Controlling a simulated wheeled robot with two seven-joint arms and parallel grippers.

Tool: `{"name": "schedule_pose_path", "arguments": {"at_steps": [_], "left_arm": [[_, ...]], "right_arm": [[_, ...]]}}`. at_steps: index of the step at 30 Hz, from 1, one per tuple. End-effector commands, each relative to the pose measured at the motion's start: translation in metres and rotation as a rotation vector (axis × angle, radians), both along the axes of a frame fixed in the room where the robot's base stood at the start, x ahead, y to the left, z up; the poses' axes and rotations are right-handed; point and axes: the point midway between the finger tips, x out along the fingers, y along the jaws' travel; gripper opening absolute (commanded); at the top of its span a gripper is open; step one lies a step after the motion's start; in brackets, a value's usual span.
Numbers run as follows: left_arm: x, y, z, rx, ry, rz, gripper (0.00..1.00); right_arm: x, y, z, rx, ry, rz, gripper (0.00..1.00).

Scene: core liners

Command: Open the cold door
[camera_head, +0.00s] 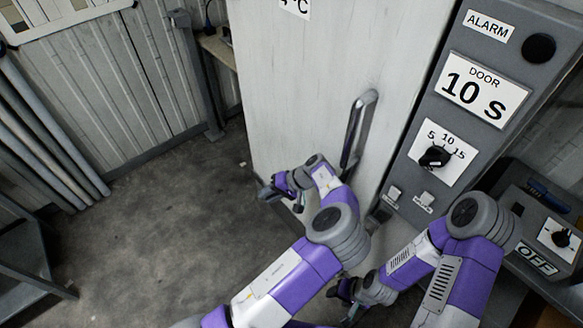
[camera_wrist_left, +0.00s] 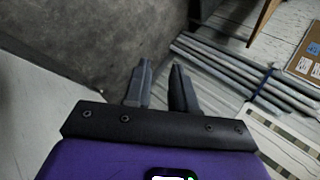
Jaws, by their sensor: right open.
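The cold door (camera_head: 290,80) is a tall pale panel in the middle of the head view, with part of a "°C" label at its top. No gap shows along its right edge beside the grey control panel. A metal bar handle (camera_head: 358,130) stands upright near that edge. My left gripper (camera_head: 281,196) is in front of the door's lower part, left of and below the handle and apart from it. In the left wrist view its two fingers (camera_wrist_left: 160,68) are a little apart with nothing between them. My right gripper (camera_head: 348,298) is low in the head view, partly hidden by my arms.
The grey control panel (camera_head: 425,100) right of the door carries ALARM and "DOOR 10 S" labels and a 5-10-15 dial (camera_head: 436,157). A box marked OFF (camera_head: 537,258) stands at the lower right. Long pipes (camera_head: 50,125) lean at the left. The floor (camera_head: 170,220) left of the door is clear.

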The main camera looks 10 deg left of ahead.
Motion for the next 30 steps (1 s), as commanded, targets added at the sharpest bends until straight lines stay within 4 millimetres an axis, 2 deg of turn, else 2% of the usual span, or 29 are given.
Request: {"name": "schedule_pose_path", "arguments": {"at_steps": [1, 4, 9, 11, 14, 17, 20, 23, 24, 26, 27, 30], "left_arm": [[0.0, 0.0, 0.0, -0.002, 0.0, 0.0, 0.34], [0.001, 0.009, -0.005, -0.03, 0.0, -0.008, 0.49], [0.007, 0.032, -0.03, -0.202, -0.027, -0.092, 0.5], [0.011, 0.034, -0.039, -0.298, -0.062, -0.151, 0.5], [0.023, 0.023, -0.044, -0.468, -0.154, -0.269, 0.5], [0.039, -0.002, -0.029, -0.641, -0.291, -0.403, 0.5], [0.055, -0.034, 0.01, -0.804, -0.467, -0.557, 0.5], [0.065, -0.068, 0.074, -0.949, -0.671, -0.733, 0.5], [0.066, -0.08, 0.104, -0.999, -0.756, -0.81, 0.5], [0.061, -0.098, 0.152, -1.064, -0.88, -0.928, 0.5], [0.055, -0.108, 0.183, -1.101, -0.956, -1.007, 0.5], [0.031, -0.129, 0.249, -1.168, -1.109, -1.186, 0.5]], "right_arm": [[0.0, 0.0, 0.0, 0.0, 0.0, 0.0, 0.52], [0.0, 0.0, 0.001, 0.0, 0.0, 0.0, 0.52], [0.0, 0.0, 0.004, 0.0, 0.0, 0.0, 0.52], [0.0, 0.0, 0.005, 0.0, 0.0, 0.0, 0.52], [0.0, 0.0, 0.007, 0.0, 0.0, 0.0, 0.52], [0.0, 0.0, 0.01, 0.0, 0.0, 0.0, 0.52], [0.0, 0.0, 0.012, 0.0, 0.0, 0.0, 0.52], [0.0, 0.0, 0.014, 0.0, 0.0, 0.0, 0.52], [0.0, 0.0, 0.015, 0.0, 0.0, 0.0, 0.52], [0.0, 0.0, 0.016, 0.0, 0.0, 0.0, 0.52], [0.0, 0.0, 0.017, 0.0, 0.0, 0.0, 0.52], [0.0, 0.0, 0.018, 0.0, 0.0, 0.0, 0.52]]}}
